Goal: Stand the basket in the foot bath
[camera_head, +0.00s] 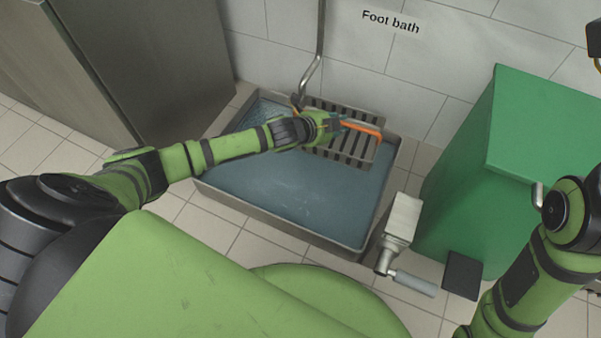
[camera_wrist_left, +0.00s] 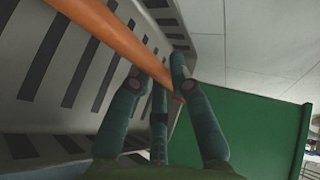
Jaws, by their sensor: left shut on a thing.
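The basket (camera_head: 352,152) is a grey slotted metal box with an orange handle (camera_head: 362,128). It is over the back right part of the foot bath (camera_head: 273,228), a steel basin with blue-grey liquid. I cannot tell if its bottom rests on the basin floor. My left gripper (camera_head: 334,126) is shut on the handle. In the left wrist view, the fingers of my left gripper (camera_wrist_left: 158,80) close around the orange handle (camera_wrist_left: 120,35), with the slotted basket wall (camera_wrist_left: 45,75) beside them. My right gripper is out of view; only part of the right arm shows.
A green cabinet (camera_head: 500,150) stands right of the bath, and a grey metal cabinet (camera_head: 150,60) stands to the left. A pipe (camera_head: 319,45) runs down the wall behind. A grey device with a handle (camera_head: 400,225) is at the bath's right front. A "Foot bath" sign (camera_head: 390,21) is above.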

